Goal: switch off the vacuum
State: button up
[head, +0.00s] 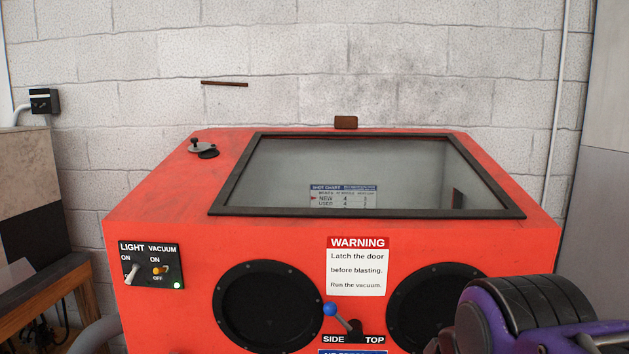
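The vacuum switch (160,270) is a small toggle with an orange part, on the black switch panel (150,283) at the left of the red cabinet's front. Its label reads VACUUM, with ON above and OFF below. The toggle is too small to tell surely which way it points. My gripper is not visible. A purple and black part of my arm shows at the lower right, far from the panel.
The red blasting cabinet (190,235) fills the middle, with a black-framed window, two round black ports and a blue-knobbed lever (331,310) between them. A wooden bench (45,300) stands at left. Space before the panel looks clear.

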aim_at(165, 269)
jog(key=u, duration=1.3)
